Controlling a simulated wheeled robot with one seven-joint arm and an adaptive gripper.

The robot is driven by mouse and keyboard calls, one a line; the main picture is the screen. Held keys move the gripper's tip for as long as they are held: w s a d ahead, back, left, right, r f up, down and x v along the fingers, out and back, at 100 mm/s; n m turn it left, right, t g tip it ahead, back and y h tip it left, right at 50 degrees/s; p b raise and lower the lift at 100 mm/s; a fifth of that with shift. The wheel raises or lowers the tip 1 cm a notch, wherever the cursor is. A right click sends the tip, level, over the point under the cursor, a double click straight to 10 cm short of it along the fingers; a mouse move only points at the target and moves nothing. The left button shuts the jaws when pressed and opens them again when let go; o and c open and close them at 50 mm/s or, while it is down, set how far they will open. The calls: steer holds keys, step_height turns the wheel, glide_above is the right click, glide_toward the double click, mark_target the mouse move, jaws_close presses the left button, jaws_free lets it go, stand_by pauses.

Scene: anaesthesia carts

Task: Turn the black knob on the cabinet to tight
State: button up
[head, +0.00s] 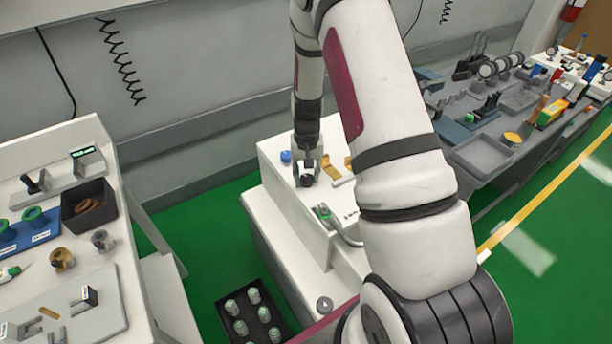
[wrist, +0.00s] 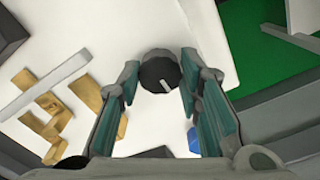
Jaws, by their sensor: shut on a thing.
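The black knob (wrist: 159,72) is round with a white pointer line and sits on the white cabinet top (wrist: 115,30). In the wrist view the line points down and slightly right. My gripper (wrist: 160,78) has one finger on each side of the knob, shut on it. In the head view my gripper (head: 306,172) reaches down over the white cabinet (head: 275,215), with the dark knob (head: 307,180) between its fingertips. No tight mark can be read in either view.
Tan blocks (wrist: 42,110) and a pale bar (wrist: 45,85) lie beside the knob, and a blue part (wrist: 194,140) is close by. A green knob (head: 324,213) is on the cabinet's front side. A tray of bottles (head: 250,315) stands on the green floor.

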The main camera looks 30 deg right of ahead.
mark_target(307, 177)
steer(key=shift+m, duration=0.6)
steer(key=o, duration=1.2)
steer(key=shift+c, duration=0.2)
step_height(307, 177, up, 12)
